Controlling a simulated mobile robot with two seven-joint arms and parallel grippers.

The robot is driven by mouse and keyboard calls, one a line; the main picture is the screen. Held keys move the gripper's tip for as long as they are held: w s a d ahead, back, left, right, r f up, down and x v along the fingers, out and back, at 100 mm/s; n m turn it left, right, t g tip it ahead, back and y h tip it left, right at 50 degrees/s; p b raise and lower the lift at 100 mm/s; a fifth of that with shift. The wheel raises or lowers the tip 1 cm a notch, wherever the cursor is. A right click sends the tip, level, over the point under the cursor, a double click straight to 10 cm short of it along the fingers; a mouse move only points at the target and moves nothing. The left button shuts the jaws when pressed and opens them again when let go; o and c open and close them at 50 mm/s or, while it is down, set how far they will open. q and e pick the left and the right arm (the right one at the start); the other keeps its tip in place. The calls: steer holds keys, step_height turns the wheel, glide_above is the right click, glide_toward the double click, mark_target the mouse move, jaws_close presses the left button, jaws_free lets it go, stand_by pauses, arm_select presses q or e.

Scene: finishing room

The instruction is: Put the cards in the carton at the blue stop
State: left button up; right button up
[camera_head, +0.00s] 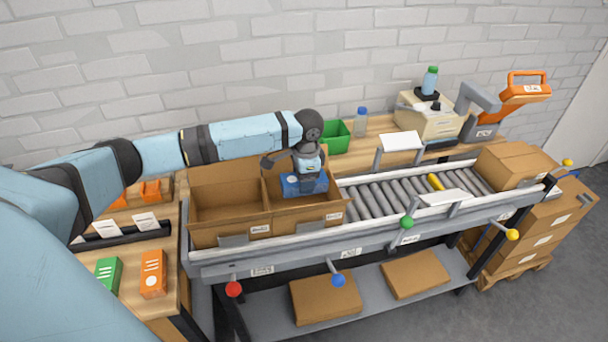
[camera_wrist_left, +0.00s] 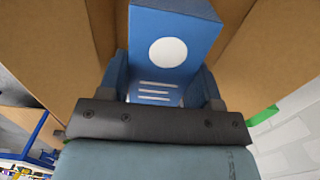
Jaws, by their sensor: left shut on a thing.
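Two open cartons stand side by side on the roller conveyor: a left carton (camera_head: 222,233) near the red knob and a right carton (camera_head: 330,208) near the blue stop (camera_head: 338,280). My left gripper (camera_head: 303,178) reaches down into the right carton. It is shut on a blue card box (camera_head: 291,187), which lies inside the carton's opening; whether it touches the floor I cannot tell. The left wrist view shows the blue box (camera_wrist_left: 168,50) between the fingers, with a white disc and lines, and brown carton walls around it. The left carton looks empty. My right gripper is not in view.
A green box (camera_head: 108,275) and an orange box (camera_head: 153,272) stand on the left table. A red knob (camera_head: 233,289), green knob (camera_head: 406,222) and yellow knob (camera_head: 512,234) line the conveyor. A closed carton (camera_head: 512,163) sits at its right end. A green bin (camera_head: 336,138) is behind.

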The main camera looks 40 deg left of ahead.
arm_select(q)
steer(key=shift+s+f, duration=0.1)
steer(key=shift+f, duration=1.8)
steer(key=shift+s+a+f+b, duration=0.1)
steer(key=shift+f+b, duration=0.35)
steer(key=shift+f, duration=1.15)
steer(key=shift+a+f+b, duration=0.1)
steer(key=shift+f+b, duration=0.35)
steer(key=shift+f, duration=1.1)
steer(key=o, duration=1.1)
steer(key=shift+r+p, duration=1.1)
steer(key=shift+p, duration=0.25)
